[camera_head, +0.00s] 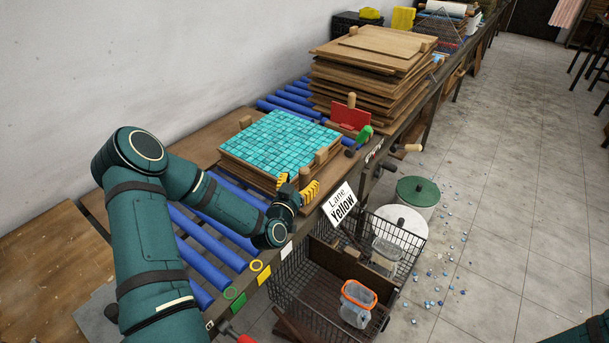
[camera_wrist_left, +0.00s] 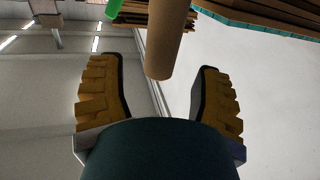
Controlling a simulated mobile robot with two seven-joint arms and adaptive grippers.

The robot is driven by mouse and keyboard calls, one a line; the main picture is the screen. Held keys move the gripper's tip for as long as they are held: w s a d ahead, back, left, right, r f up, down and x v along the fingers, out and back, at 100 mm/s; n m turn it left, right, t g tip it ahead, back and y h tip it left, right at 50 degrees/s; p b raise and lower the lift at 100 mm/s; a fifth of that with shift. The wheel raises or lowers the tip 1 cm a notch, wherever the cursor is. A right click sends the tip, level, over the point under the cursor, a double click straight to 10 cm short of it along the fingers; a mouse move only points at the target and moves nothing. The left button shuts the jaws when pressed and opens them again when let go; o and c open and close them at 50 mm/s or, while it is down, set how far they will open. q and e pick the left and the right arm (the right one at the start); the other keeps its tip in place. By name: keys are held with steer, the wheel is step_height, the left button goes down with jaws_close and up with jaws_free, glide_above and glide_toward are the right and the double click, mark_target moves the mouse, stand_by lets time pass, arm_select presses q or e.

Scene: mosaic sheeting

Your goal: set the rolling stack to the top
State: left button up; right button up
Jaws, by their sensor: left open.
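A low stack of wooden boards topped with a teal mosaic sheet (camera_head: 279,141) lies on the blue rollers (camera_head: 212,236). Small wooden blocks stand on its near right and far left edges. My left gripper (camera_head: 298,189) is open at the stack's near right corner. An upright wooden peg (camera_head: 305,177) stands by its yellow fingers. In the left wrist view the peg (camera_wrist_left: 169,45) reaches into the space between the spread fingertips (camera_wrist_left: 162,85), with a visible gap on both sides. My right gripper is out of view.
A tall stack of boards (camera_head: 365,75) stands farther along the rollers, behind a red plate (camera_head: 350,115) and a green-ended handle (camera_head: 364,135). A "Lane Yellow" sign (camera_head: 340,204) hangs on the front edge. Below are a wire basket (camera_head: 303,285) and lidded buckets (camera_head: 418,190).

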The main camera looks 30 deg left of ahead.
mark_target(302, 178)
arm_select(q)
steer(key=shift+w+a, duration=0.2)
steer(key=shift+w, duration=0.75)
steer(key=shift+w+a, duration=0.15)
steer(key=shift+w, duration=0.8)
steer(key=shift+c, duration=0.2)
jaws_close()
